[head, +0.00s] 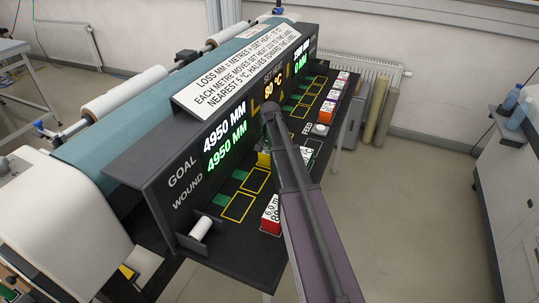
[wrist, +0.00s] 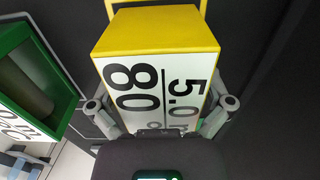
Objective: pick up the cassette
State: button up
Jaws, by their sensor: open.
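A small part of a yellow block (head: 263,159) shows beside my arm in the head view, probably the same cassette. My gripper (wrist: 162,104) is open, with one finger on each side of the cassette's near end. Whether the fingers touch its sides cannot be told. In the head view my arm hides the gripper and most of that cassette.
A green open-topped block (wrist: 72,83) stands close on the left. A red cassette (head: 270,215) sits nearer on the dark shelf (head: 213,238), and several others (head: 333,92) stand farther along. The display panel (head: 180,180) rises behind; empty yellow-outlined slots (head: 237,208) lie before it.

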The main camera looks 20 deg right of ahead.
dwell(0.4)
jog(key=c, duration=1.1)
jog(key=shift+r, duration=0.15)
notch_tip(320, 180, up, 10)
jog(key=p, duration=1)
